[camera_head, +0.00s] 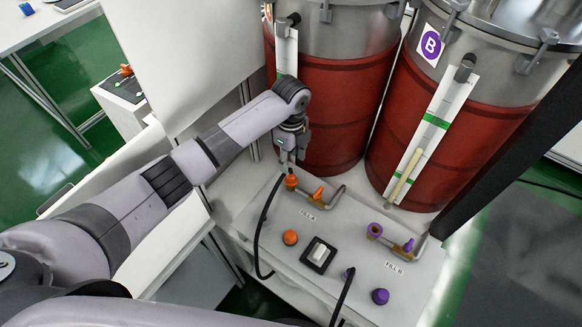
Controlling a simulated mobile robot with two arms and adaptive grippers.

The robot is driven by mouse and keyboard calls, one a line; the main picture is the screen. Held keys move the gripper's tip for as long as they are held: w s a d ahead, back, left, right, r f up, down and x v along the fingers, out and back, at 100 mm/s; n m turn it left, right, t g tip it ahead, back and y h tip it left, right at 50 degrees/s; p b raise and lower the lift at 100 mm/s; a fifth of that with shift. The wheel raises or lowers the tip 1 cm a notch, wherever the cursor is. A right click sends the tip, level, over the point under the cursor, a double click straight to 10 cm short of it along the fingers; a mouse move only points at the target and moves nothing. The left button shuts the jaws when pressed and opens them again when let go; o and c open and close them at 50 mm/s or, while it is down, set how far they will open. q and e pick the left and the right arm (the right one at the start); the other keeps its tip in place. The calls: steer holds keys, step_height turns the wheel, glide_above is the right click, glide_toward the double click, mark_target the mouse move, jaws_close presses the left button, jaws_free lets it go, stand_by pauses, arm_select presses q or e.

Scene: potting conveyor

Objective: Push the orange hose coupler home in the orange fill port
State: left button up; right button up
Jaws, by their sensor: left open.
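The orange fill port (291,184) is on the grey panel marked FILL A, at the foot of the left red drum. Orange shows at the port below my left gripper, but I cannot tell the coupler from the port or how deep it sits. A black hose (262,228) rises from the panel and curves up to this spot. My left gripper (287,160) points down just above the port, open. Its fingertips are small and partly merge with the hose end, so contact is unclear. My right gripper is not in view.
An orange lever (318,192) stands close right of the port. An orange knob (290,238), a white rocker switch (319,254), a purple port (374,231) and a purple knob (380,296) are on the panel (345,225). Two red drums (325,100) stand close behind.

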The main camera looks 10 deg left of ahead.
mark_target(291, 174)
arm_select(q)
step_height(291, 174, up, 5)
steer(key=shift+r, duration=0.1)
stand_by(0.6)
